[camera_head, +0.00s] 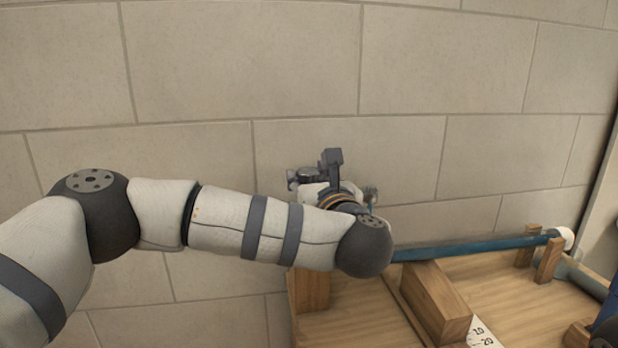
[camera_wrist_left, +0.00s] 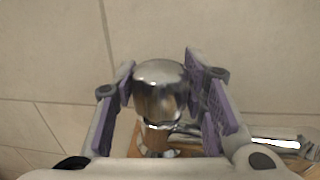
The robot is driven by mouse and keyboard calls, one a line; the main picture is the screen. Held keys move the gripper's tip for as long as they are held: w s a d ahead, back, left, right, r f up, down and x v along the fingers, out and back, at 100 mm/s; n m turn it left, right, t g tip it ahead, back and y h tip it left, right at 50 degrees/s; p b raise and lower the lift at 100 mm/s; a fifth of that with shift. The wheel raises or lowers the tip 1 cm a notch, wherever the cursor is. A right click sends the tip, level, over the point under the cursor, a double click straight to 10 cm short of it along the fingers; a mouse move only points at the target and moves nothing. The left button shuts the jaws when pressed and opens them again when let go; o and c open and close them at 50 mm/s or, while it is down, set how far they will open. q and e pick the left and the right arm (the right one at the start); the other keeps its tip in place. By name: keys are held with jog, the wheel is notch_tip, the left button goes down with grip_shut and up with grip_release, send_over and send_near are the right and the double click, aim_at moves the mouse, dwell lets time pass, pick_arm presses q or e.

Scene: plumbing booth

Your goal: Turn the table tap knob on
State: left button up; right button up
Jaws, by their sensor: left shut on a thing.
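The chrome tap knob (camera_wrist_left: 161,88) fills the middle of the left wrist view, rounded on top, above a narrower chrome stem. My left gripper (camera_wrist_left: 160,82) has its purple-padded fingers on both sides of the knob and is shut on it. A chrome tube of the tap (camera_wrist_left: 278,143) runs off to the right, partly behind the right finger. In the head view my left arm reaches across to the tap near the wall, and its wrist hides most of the gripper and the tap. My right gripper does not show.
A wooden bench (camera_head: 350,325) stands below and right of my left wrist, with a raised wooden block (camera_head: 437,300). A blue pipe (camera_head: 480,246) lies along its back edge, by wooden posts (camera_head: 549,260). A tiled wall (camera_head: 480,70) is close behind.

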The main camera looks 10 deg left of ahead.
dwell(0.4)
pick_arm(q)
jog(key=o, duration=1.2)
jog(key=v, duration=0.4)
jog(key=d+v, duration=0.1)
jog(key=v, duration=0.2)
jog(key=shift+s+d+r, duration=0.1)
jog(key=shift+d+r, duration=0.05)
jog(key=shift+r, duration=0.05)
send_near(318, 178)
jog(key=shift+s+a+f, duration=0.15)
jog(key=shift+a+f, duration=0.1)
jog(key=shift+a, duration=0.15)
